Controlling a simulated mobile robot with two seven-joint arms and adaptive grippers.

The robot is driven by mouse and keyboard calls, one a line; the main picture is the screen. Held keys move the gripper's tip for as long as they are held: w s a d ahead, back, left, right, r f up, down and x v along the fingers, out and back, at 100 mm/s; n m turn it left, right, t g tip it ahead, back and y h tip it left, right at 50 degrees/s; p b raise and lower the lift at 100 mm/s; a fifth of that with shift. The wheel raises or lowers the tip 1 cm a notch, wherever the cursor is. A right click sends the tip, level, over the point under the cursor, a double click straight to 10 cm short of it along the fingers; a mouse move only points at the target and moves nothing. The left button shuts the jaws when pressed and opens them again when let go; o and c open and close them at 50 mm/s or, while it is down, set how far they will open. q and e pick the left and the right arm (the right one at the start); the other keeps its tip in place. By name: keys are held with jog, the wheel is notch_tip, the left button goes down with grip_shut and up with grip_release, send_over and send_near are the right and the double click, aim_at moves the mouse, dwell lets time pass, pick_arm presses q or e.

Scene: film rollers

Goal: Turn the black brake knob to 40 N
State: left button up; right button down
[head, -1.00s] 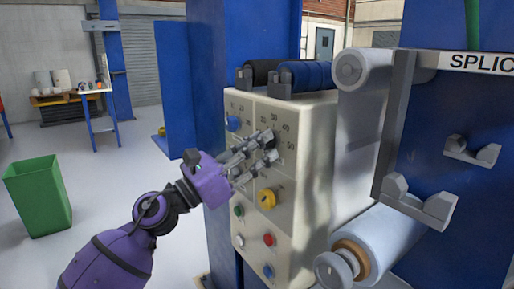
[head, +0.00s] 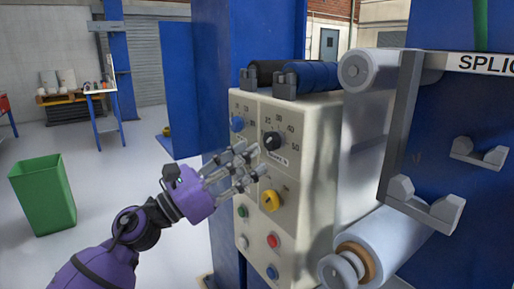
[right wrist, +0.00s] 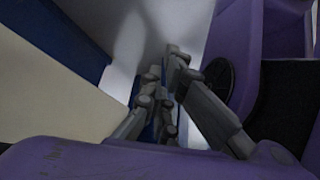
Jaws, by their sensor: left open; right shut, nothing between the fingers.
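The black brake knob (head: 272,140) is on the upper right of the beige control panel (head: 300,190), with a dial scale around its top and a label under it. Numbers 40 and 50 show to its right. Its pointer is too small to read surely. My left gripper (head: 247,163) is open and empty, in front of the panel, just left of and below the knob and apart from it. My right gripper shows in the right wrist view (right wrist: 165,85), shut and empty, with its fingers close together; it is not in the head view.
A blue knob (head: 237,124) is left of the black one, a yellow knob (head: 270,200) below. Several push buttons sit lower on the panel. Film rollers (head: 375,250) and a grey bracket (head: 400,130) stand to the right. A green bin (head: 42,195) is on open floor at left.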

pick_arm(q)
jog(key=v, duration=0.7)
jog(key=shift+s+a, duration=0.1)
